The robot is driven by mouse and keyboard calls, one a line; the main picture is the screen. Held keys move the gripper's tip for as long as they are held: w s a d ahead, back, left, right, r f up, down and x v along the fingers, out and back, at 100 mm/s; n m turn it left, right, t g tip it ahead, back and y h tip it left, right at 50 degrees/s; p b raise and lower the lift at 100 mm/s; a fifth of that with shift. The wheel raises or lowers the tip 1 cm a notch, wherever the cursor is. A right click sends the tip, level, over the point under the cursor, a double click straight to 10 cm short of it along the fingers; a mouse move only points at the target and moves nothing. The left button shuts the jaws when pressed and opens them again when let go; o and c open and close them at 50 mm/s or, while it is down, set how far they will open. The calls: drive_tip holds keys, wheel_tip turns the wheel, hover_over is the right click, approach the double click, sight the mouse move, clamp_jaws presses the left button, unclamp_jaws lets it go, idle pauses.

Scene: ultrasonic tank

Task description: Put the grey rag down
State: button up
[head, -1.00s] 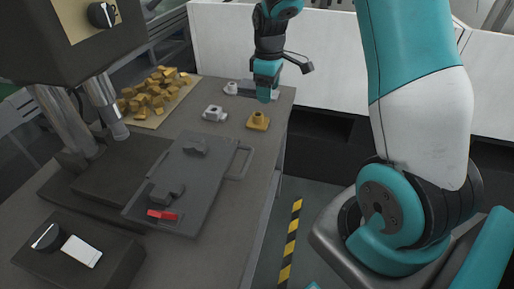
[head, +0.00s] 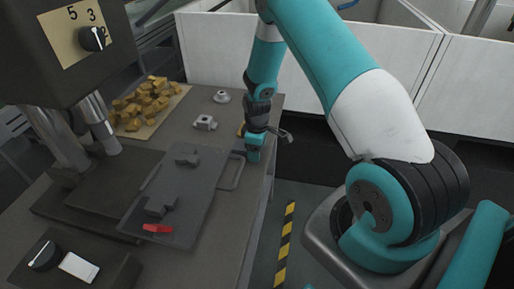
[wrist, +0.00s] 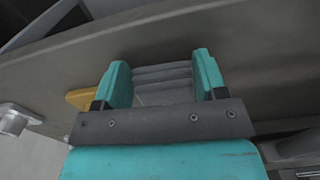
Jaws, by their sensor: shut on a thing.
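My gripper (head: 253,156) is low over the right edge of the grey bench (head: 240,217), beside the handle of a dark plate. In the wrist view, my gripper (wrist: 163,82) is shut on the grey rag (wrist: 163,77), which shows as grey folds between the two teal fingers. In the head view I cannot make out the rag; the gripper hides it. I cannot tell whether the rag touches the bench.
The dark plate (head: 187,190) carries clamps and a red piece (head: 158,229). A yellow part (head: 240,129), partly hidden, a grey part (head: 205,123) and a flanged part (head: 222,97) stand beyond. Brass pieces (head: 147,101) lie farther left. The bench's far right corner looks clear.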

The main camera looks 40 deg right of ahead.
drive_tip(key=shift+f, duration=0.1)
drive_tip(key=shift+f, duration=0.15)
drive_tip(key=o, duration=1.2)
wheel_tip(320, 180, up, 12)
drive_tip(key=b, duration=0.2)
drive_tip(key=s+a+r, duration=0.2)
drive_tip(key=a+r, duration=0.4)
drive_tip(key=a, duration=0.1)
drive_tip(key=s+a+r+y, duration=0.2)
drive_tip(key=s+a+r, duration=0.4)
drive_tip(key=s+a, duration=0.3)
drive_tip(key=s+a+r+y, duration=0.2)
drive_tip(key=s+a+r, duration=0.5)
drive_tip(key=s+a, duration=0.3)
drive_tip(key=s, duration=0.4)
